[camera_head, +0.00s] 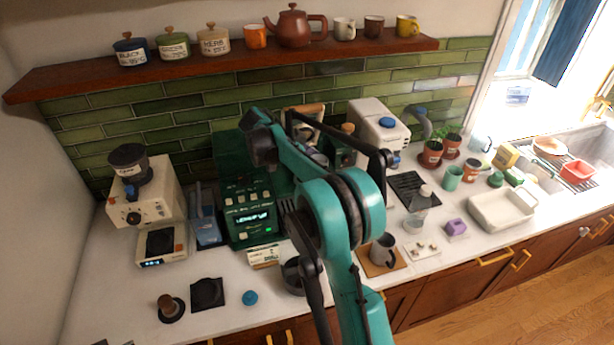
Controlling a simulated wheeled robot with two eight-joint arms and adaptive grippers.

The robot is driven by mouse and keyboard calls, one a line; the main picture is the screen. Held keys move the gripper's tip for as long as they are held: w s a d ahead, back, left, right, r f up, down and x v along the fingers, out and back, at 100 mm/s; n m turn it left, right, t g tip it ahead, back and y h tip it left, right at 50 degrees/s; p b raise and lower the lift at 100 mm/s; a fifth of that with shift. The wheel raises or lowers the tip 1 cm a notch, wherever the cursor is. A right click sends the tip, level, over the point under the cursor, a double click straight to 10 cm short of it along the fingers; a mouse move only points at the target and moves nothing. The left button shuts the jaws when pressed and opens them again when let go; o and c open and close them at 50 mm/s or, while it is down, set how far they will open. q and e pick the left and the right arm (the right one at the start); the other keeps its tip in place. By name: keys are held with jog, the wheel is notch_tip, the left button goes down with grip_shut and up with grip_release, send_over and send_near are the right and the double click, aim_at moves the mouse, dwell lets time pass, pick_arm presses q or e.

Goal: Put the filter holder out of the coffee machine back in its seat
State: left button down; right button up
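The coffee machine (253,219) is a dark green box with buttons and a lit display, standing against the tiled wall left of centre. My teal arm crosses the middle of the camera_head view and covers its right side. I cannot make out the filter holder or its seat for certain. A dark round cup-like object (291,281) lies in front of the machine, partly behind the arm; I cannot tell what it is. The arm rises from the bottom, right of centre, and looks like my right one; its fingertips cannot be made out. My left gripper is out of view.
A grinder (146,192) stands left of the machine. A tamper (170,308), a black mat (207,293) and a blue lid (250,297) lie in front. A grey pitcher (381,250) stands right of the arm. The counter's front left has free room.

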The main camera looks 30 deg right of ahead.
jog(key=w+f, duration=0.1)
jog(key=w+a, duration=0.1)
jog(key=w+f, duration=0.1)
jog(key=w, duration=0.1)
jog(key=shift+a+f, duration=0.3)
jog(key=shift+a, duration=0.1)
jog(key=shift+f, duration=2)
jog(key=shift+s+b, duration=0.1)
jog(key=shift+b, duration=0.2)
jog(key=o, duration=1.6)
jog(key=shift+f, duration=0.1)
jog(key=shift+c, duration=0.2)
